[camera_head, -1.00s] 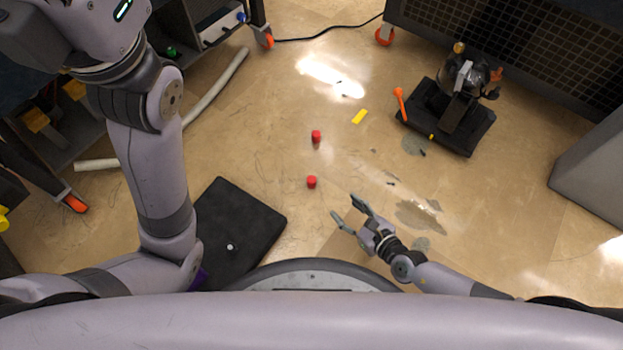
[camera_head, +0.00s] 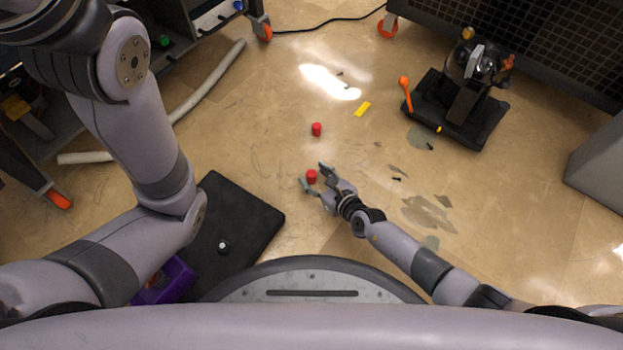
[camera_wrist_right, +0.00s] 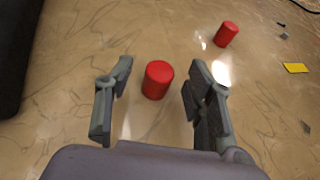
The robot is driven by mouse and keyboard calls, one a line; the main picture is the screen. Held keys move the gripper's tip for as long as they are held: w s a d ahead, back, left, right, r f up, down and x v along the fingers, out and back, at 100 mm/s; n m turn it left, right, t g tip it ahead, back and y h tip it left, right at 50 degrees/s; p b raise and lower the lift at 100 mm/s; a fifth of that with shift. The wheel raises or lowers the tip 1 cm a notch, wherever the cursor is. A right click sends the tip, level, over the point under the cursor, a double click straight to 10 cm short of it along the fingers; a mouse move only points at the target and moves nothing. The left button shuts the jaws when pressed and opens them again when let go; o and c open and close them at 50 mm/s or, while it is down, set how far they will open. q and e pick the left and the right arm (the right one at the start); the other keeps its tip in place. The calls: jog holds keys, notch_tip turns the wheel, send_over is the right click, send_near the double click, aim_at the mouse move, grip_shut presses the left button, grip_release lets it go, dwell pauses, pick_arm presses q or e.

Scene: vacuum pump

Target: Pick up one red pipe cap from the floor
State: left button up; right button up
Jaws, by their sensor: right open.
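Two red pipe caps stand on the floor. The nearer cap (camera_head: 311,176) is at my right gripper (camera_head: 313,180), which is open with a finger on either side of it. In the right wrist view the nearer cap (camera_wrist_right: 157,80) shows between and slightly beyond the open fingertips of the gripper (camera_wrist_right: 158,88), with gaps on both sides. The farther cap (camera_head: 316,129) stands apart, and it also shows in the right wrist view (camera_wrist_right: 227,34) at upper right. My left arm is at the left of the head view; its gripper is out of frame.
A yellow piece (camera_head: 363,109) lies on the floor. A pump on a black base (camera_head: 486,128) stands at upper right, with an orange-headed item (camera_head: 405,88) beside it. A pale hose (camera_head: 210,80) lies at left.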

jog(key=shift+w+a+f, duration=0.15)
jog(key=shift+w+a, duration=0.05)
jog(key=shift+w, duration=0.1)
jog(key=c, duration=0.8)
